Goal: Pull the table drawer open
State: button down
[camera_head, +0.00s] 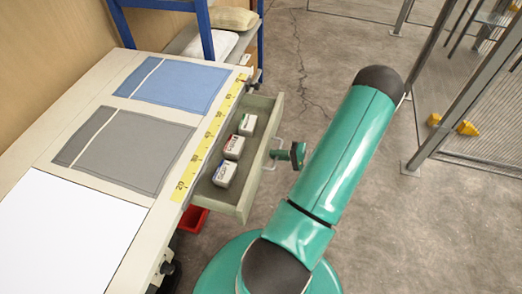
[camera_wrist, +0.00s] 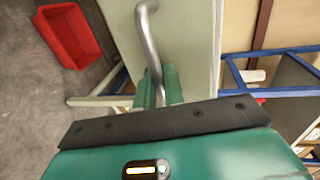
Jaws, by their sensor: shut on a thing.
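The table drawer (camera_head: 248,195) stands pulled out from the table's right side in the head view, with several small white boxes (camera_head: 233,147) inside. Its metal handle (camera_head: 276,141) is on the outer face. My gripper (camera_head: 283,154) is at the handle, beyond the green arm. In the wrist view, the pale drawer front (camera_wrist: 195,45) fills the upper middle, and the curved handle (camera_wrist: 149,32) runs down between the green fingers of my gripper (camera_wrist: 156,88). The fingers are shut on the handle. The wrist housing hides part of the grip.
The table (camera_head: 60,170) bears a blue cloth (camera_head: 180,82), a grey cloth (camera_head: 128,150), a white sheet (camera_head: 60,235) and a yellow measuring tape (camera_head: 208,140). A red bin (camera_head: 192,219) is below the drawer. Open concrete floor lies right of it, with metal fencing (camera_head: 440,120) beyond.

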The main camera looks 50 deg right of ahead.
jog(key=shift+f+v, duration=0.15)
jog(key=shift+v, duration=0.55)
jog(key=shift+f+v, duration=0.15)
jog(key=shift+v, duration=0.6)
jog(key=c, duration=1.6)
grip_release()
jog(key=shift+c, duration=0.2)
jog(key=shift+s, duration=0.1)
jog(key=v, duration=1.3)
jog(key=shift+s, duration=0.35)
